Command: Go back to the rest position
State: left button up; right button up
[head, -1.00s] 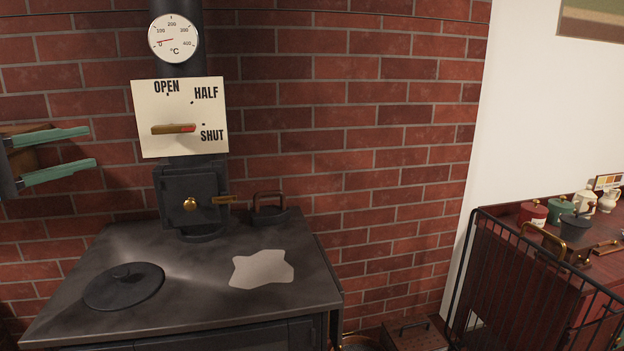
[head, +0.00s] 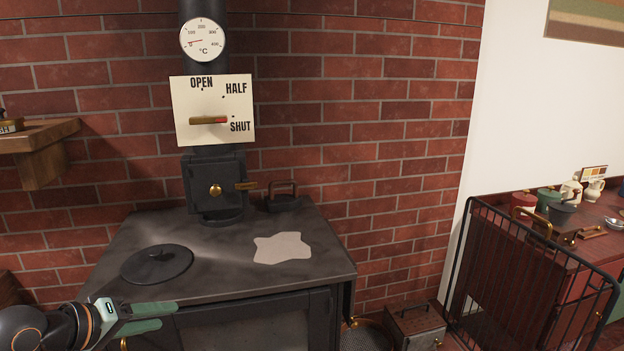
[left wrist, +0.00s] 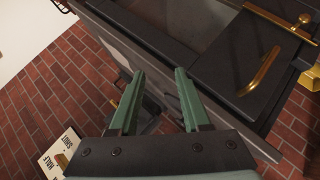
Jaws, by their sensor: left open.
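My left gripper (head: 150,318) is at the lower left in the head view, in front of the stove's front edge. Its green fingers are open with nothing between them. They also show open and empty in the left wrist view (left wrist: 158,95), where the dark stove front with brass handles (left wrist: 262,72) lies beyond them. The black stove (head: 215,275) stands against the brick wall. My right gripper is not in view.
A round lid (head: 157,264) and a pale flat patch (head: 282,248) are on the stove top. A wooden shelf (head: 40,137) juts in at the left. A black metal guard (head: 530,265) and a red cabinet with jars stand at the right.

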pick_arm(q)
jog(key=s+d+f+m+g+y, duration=0.1)
jog(key=s+d+f+m+g, duration=0.15)
jog(key=s+f, duration=0.45)
jog(key=s+d+f+m+g+y, duration=0.1)
jog(key=s+d+f+m, duration=0.2)
jog(key=f, duration=0.5)
jog(key=s+d+f+m+g+y, duration=0.15)
jog(key=s+f, duration=0.25)
jog(key=s, duration=0.5)
jog(key=s+a+f+m+g+y, duration=0.1)
jog(key=s+f+y, duration=0.15)
jog(key=s, duration=0.65)
jog(key=w+d+f+t+h, duration=0.1)
jog(key=w+d+f+t, duration=0.1)
jog(key=f, duration=0.3)
jog(key=w+d+f+t+h, duration=0.2)
jog(key=f+t, duration=0.1)
jog(key=f, duration=0.3)
jog(key=shift+w+d+f, duration=0.2)
jog(key=shift+w+d, duration=0.05)
jog(key=shift+d, duration=0.1)
